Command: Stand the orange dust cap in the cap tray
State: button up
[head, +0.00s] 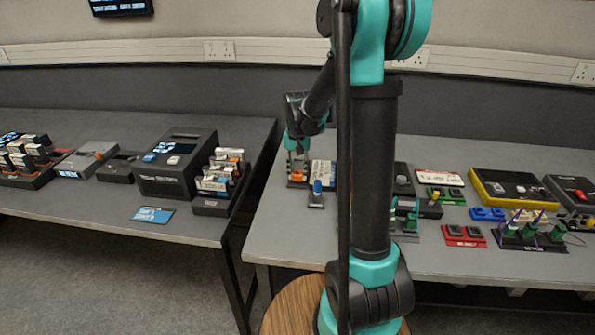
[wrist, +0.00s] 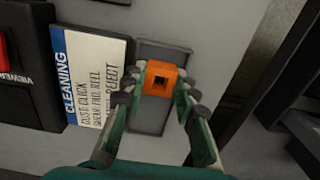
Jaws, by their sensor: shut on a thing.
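The orange dust cap (wrist: 160,67) is a small block with a dark square hole facing the wrist camera. My gripper (wrist: 160,82) is shut on it, with a green finger on each side. A flat dark grey tray (wrist: 164,48) lies below and behind the cap, probably the cap tray. I cannot tell whether the cap touches it. In the head view my gripper (head: 297,164) is low over the left end of the right bench, with the orange cap (head: 297,178) at its tip.
A white and blue cleaning card (wrist: 95,78) lies left of the tray. A small stand with a blue cap (head: 317,187) is close on the right in the head view. The bench's left edge is near. Several devices and coloured trays fill the bench further right.

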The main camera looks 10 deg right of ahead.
jog(key=shift+f, duration=0.2)
jog(key=o, duration=0.7)
jog(key=shift+o, duration=0.2)
notch_tip(320, 180, up, 13)
jog(key=shift+r, duration=0.15)
